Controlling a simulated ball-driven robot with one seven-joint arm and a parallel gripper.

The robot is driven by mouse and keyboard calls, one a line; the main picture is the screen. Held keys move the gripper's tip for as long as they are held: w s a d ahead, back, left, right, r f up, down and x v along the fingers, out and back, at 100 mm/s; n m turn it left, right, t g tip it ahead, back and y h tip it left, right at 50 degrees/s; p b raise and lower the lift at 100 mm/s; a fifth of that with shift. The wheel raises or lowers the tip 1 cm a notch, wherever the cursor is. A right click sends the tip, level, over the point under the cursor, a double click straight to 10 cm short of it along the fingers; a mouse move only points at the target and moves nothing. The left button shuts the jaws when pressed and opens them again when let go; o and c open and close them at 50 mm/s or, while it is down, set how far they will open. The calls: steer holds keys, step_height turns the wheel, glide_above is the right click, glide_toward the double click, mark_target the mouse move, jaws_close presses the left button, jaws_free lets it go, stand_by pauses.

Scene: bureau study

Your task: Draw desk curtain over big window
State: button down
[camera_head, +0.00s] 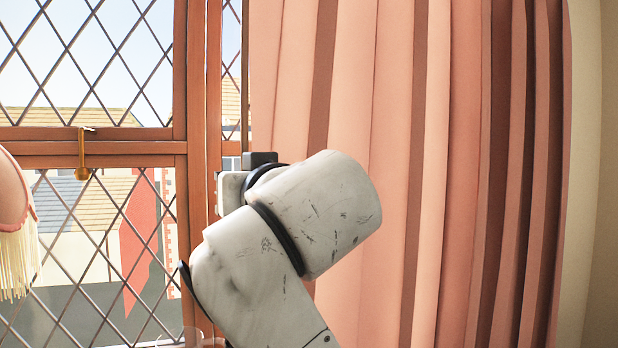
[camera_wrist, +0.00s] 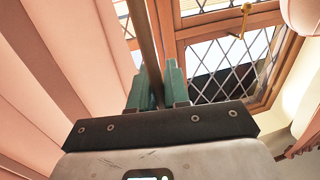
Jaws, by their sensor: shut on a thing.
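The salmon-pink desk curtain (camera_head: 400,120) hangs in vertical folds over the right half of the head view. Its left edge lies just right of a wooden window post. The big window (camera_head: 90,90), with diamond lattice panes, is bare left of that edge. In the wrist view the curtain (camera_wrist: 60,60) fills the left side. My gripper (camera_wrist: 157,80) has its teal fingers shut on a dark brown strip along the curtain's edge. In the head view my pale arm stands before the curtain's left edge and hides the fingers.
A pink fringed shade (camera_head: 14,215) intrudes at the left edge of the head view, in front of the window. A brass window handle (camera_head: 82,160) hangs from the crossbar. A beige wall (camera_head: 590,200) lies right of the curtain.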

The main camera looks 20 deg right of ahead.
steer(key=a, duration=1)
steer(key=shift+s+a+p, duration=0.15)
steer(key=shift+a+p, duration=0.1)
steer(key=shift+p, duration=0.2)
steer(key=c, duration=1.2)
jaws_free()
steer(key=b+v, duration=0.2)
steer(key=v, duration=0.8)
steer(key=shift+s+d, duration=0.2)
steer(key=shift+s, duration=0.15)
